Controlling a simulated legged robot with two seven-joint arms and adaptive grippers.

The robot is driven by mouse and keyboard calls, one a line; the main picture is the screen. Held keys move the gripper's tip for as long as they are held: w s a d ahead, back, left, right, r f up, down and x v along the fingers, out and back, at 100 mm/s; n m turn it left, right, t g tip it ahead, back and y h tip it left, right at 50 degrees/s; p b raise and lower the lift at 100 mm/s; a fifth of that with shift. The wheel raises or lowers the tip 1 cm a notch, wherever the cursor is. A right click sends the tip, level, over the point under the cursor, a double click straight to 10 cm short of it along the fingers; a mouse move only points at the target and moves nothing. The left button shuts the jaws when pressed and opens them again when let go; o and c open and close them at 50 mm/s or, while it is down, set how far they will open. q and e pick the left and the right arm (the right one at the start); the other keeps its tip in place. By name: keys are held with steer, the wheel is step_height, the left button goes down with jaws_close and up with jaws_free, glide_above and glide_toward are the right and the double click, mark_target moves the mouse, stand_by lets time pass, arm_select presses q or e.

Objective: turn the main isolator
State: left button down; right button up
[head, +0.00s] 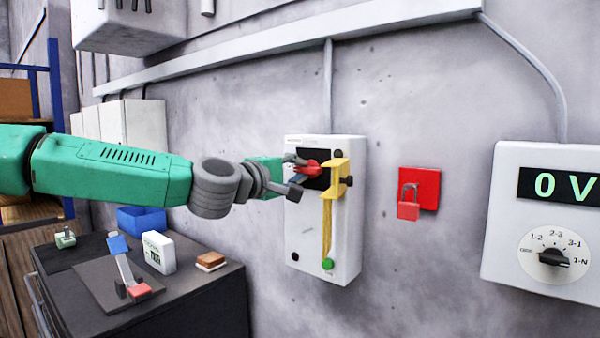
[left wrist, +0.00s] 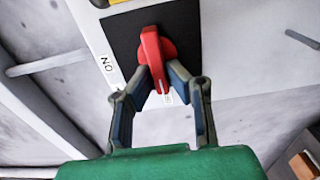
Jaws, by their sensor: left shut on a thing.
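The main isolator is a white wall box (head: 312,240) with a black plate and a red rotary handle (head: 308,168). A yellow bracket (head: 335,190) is on its right side. My left gripper (head: 298,178) reaches in from the left and is at the handle. In the left wrist view the gripper's two fingertips (left wrist: 163,85) are shut on the lower part of the red handle (left wrist: 152,52). An "ON" label (left wrist: 107,64) sits beside the black plate; another small label is partly hidden by the fingers. My right gripper is not in view.
A red padlock (head: 409,205) hangs on a red plate right of the isolator. A meter box (head: 520,250) reading 0 V is at the far right. A dark bench (head: 200,310) at lower left carries a blue bin (head: 142,219), a white device (head: 158,252) and small items.

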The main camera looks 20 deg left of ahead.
arm_select(q)
steer(key=c, duration=1.6)
jaws_free()
steer(key=shift+w+a, duration=0.15)
steer(key=shift+a, duration=0.15)
steer(key=shift+a+f, duration=0.1)
steer(key=v, duration=1.2)
steer(key=shift+w+a+f, duration=0.1)
